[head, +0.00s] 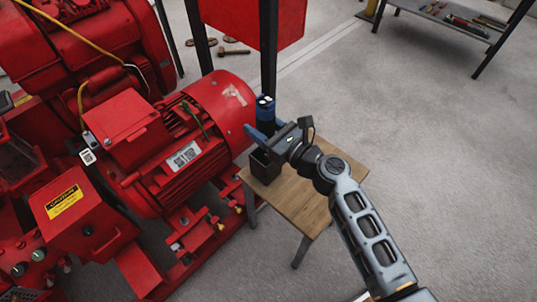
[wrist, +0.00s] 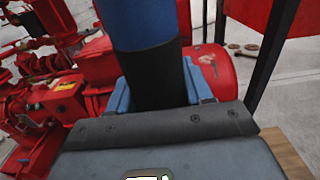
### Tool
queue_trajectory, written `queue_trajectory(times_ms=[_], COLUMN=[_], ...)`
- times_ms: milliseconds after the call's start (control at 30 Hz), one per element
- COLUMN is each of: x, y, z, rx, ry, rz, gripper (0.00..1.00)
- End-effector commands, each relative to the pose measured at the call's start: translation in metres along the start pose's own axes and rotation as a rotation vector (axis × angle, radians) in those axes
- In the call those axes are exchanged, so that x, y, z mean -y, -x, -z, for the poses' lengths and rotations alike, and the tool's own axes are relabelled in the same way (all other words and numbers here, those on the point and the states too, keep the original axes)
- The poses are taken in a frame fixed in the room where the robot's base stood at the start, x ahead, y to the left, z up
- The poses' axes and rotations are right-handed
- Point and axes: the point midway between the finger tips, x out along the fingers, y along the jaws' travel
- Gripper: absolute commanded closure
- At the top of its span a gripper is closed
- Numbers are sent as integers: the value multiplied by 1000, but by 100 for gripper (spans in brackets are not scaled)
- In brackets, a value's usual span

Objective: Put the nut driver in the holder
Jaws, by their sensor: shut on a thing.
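The nut driver (head: 265,112) has a blue and black handle and stands about upright in my gripper (head: 263,131). In the wrist view my gripper (wrist: 158,88) has its blue fingers on both sides of the handle (wrist: 146,55), shut on it. The holder (head: 264,168), a dark open box, stands on a small wooden table directly below the gripper in the head view. The driver's lower end is hidden behind the gripper, so I cannot tell whether it is inside the holder or above it.
The wooden table (head: 300,197) has bare room right of the holder. A red motor (head: 190,140) and pump parts stand close on the left. A dark post (head: 268,50) and red panel (head: 255,18) rise behind. A workbench (head: 455,15) with tools is at the back right.

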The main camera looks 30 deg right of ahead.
Motion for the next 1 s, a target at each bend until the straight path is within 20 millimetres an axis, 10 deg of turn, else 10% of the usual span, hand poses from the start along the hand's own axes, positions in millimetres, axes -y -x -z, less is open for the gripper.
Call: queue_trajectory(times_ms=[500, 967, 1000], x=[1, 1, 1], y=[-2, -2, -1], z=[59, 66, 67], rx=[3, 3, 1], ry=[0, 1, 1], rz=[1, 1, 1], gripper=[86, 86, 49])
